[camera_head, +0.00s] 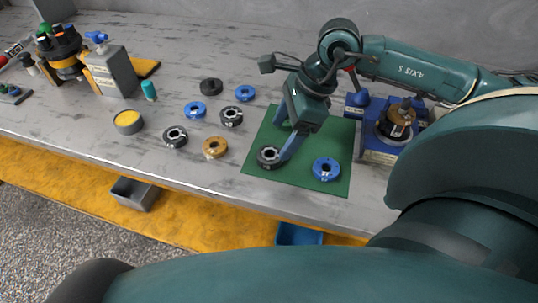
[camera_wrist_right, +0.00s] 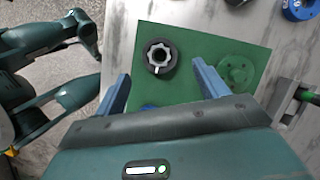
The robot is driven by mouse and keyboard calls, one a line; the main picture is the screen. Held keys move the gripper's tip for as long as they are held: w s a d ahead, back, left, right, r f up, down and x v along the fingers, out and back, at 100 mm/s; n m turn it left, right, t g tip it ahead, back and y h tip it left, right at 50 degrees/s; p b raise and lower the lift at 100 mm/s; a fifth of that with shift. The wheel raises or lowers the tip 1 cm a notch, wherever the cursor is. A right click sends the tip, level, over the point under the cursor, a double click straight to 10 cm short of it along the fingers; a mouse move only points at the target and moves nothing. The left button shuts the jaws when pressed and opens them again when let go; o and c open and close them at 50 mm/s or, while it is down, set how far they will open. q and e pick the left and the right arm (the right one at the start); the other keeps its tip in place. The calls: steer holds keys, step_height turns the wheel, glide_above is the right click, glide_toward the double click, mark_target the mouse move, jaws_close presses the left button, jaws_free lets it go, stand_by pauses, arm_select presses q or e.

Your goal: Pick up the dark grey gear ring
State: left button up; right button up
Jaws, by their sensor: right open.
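A dark grey gear ring (camera_head: 260,158) with a toothed hole lies flat on the green mat (camera_head: 306,131), near its front left corner. My right gripper (camera_head: 281,141) points down over the mat, open, with one finger just beside the ring in the head view. In the right wrist view the ring (camera_wrist_right: 150,60) lies ahead of the open fingers (camera_wrist_right: 162,75), in the gap's line, with nothing held. I cannot tell the exact height of the fingertips. Similar dark rings (camera_head: 175,143) and (camera_head: 231,122) lie on the table left of the mat. My left gripper is not clearly visible.
A blue ring (camera_head: 326,176) lies on the mat right of the gripper. Blue rings, a black ring (camera_head: 211,86) and a bronze ring (camera_head: 214,155) lie left of the mat. A blue fixture (camera_head: 380,157) stands right of it. The table's front edge is close.

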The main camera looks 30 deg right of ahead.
mark_target(272, 148)
steer(key=x, duration=0.5)
steer(key=shift+a+f, duration=0.2)
steer(key=shift+f, duration=0.1)
steer(key=shift+r, duration=0.1)
steer(key=c, duration=1.3)
steer(key=shift+w, duration=0.1)
step_height(272, 148, up, 10)
steer(key=shift+p, duration=0.45)
steer(key=shift+r+p, duration=0.45)
steer(key=shift+r, duration=0.35)
